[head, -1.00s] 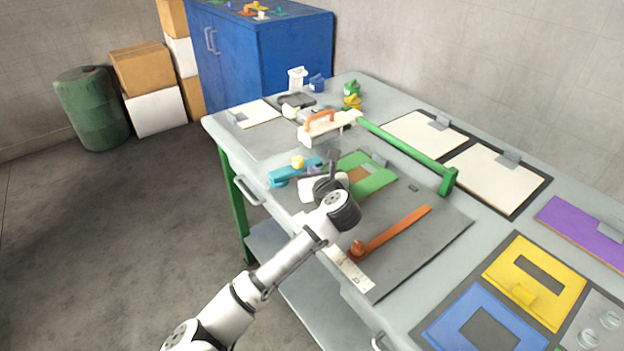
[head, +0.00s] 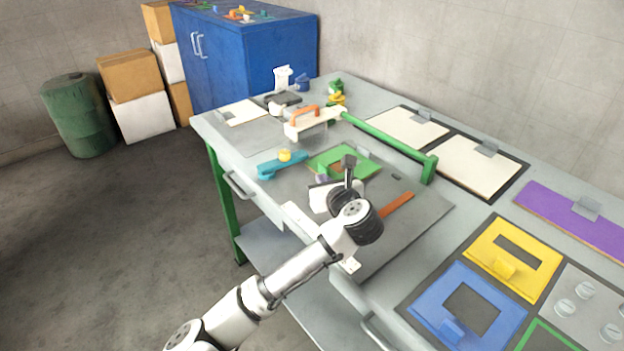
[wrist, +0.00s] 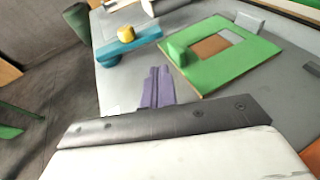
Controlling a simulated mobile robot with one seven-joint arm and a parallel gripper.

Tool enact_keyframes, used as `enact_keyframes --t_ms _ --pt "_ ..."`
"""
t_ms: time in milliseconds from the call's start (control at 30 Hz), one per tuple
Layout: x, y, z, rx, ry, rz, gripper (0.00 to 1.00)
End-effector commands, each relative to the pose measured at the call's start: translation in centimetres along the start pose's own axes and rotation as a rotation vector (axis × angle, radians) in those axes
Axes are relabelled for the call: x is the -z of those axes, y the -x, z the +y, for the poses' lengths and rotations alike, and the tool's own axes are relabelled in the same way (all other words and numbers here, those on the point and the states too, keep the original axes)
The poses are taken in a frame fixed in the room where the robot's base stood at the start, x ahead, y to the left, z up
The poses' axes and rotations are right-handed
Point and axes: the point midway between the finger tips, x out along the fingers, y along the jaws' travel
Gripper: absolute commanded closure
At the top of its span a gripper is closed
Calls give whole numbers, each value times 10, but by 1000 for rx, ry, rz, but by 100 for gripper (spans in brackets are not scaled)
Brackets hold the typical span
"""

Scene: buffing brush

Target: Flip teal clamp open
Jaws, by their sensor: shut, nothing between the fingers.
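The teal clamp (head: 272,169) sits on the grey board near the table's left edge, with a yellow knob (head: 285,155) on top. Its bar lies low, roughly level with the board. In the wrist view the clamp (wrist: 143,45) is at the upper left, its yellow knob (wrist: 126,33) facing up. My gripper (wrist: 158,76) has purple fingers, which are together and empty. They are below and right of the clamp in the wrist view, apart from it. In the head view my gripper (head: 322,178) is partly hidden by my wrist.
A green frame (head: 350,160) with a brown middle lies right of the clamp. Behind stand a white block with an orange handle (head: 305,115) and a long green bar (head: 385,138). An orange strip (head: 398,204) lies to the right. Open floor is left of the table.

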Motion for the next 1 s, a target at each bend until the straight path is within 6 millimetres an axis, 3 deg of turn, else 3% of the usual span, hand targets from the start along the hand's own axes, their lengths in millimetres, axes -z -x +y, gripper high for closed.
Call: enact_keyframes --t_ms 233,667,867,1000 --pt "-1 25 -6 0 0 -1 100" --pt "-3 28 -8 1 11 -2 100" --pt "-30 35 -21 14 187 -20 100" --pt "-63 42 -35 18 480 -31 100"
